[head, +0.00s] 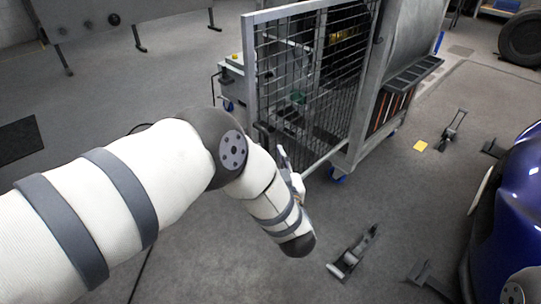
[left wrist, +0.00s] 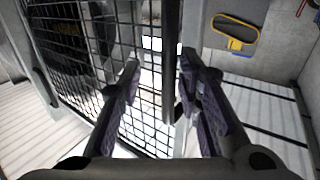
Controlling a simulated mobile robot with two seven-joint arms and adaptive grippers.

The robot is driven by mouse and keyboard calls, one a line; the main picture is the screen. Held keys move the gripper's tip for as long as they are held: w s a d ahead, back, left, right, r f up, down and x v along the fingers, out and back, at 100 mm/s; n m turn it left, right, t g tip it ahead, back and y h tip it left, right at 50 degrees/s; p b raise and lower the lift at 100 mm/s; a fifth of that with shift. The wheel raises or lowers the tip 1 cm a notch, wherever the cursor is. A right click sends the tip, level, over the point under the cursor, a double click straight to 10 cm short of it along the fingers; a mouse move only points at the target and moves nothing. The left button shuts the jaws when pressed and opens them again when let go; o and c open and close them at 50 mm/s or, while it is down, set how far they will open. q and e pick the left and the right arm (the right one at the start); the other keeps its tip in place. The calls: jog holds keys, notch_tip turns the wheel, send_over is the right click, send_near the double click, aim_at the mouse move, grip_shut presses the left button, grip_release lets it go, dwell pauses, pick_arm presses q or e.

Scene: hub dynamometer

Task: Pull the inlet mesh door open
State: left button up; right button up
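The inlet mesh door (head: 300,75), a dark wire grid in a grey frame, stands at the upper middle of the head view, beside the grey machine cabinet. The mesh (left wrist: 85,50) also fills the left half of the left wrist view. My left gripper (head: 290,172) is low near the door's bottom left part, partly hidden by my wrist. In the left wrist view its two fingers (left wrist: 158,75) are apart, with a dark vertical bar (left wrist: 169,60) between or just beyond them; contact cannot be told. My right gripper is out of view.
A wheeled cart (head: 233,78) stands behind the door on the left. Wheel chocks (head: 352,252) and a yellow square (head: 420,146) lie on the floor to the right. A blue car (head: 510,215) is at the right edge. The floor left of the door is mostly clear.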

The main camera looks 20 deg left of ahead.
pick_arm(q)
jog(key=v, duration=1.1)
jog(key=shift+s+d, duration=0.2)
jog(key=shift+s, duration=0.15)
jog(key=shift+f, duration=0.1)
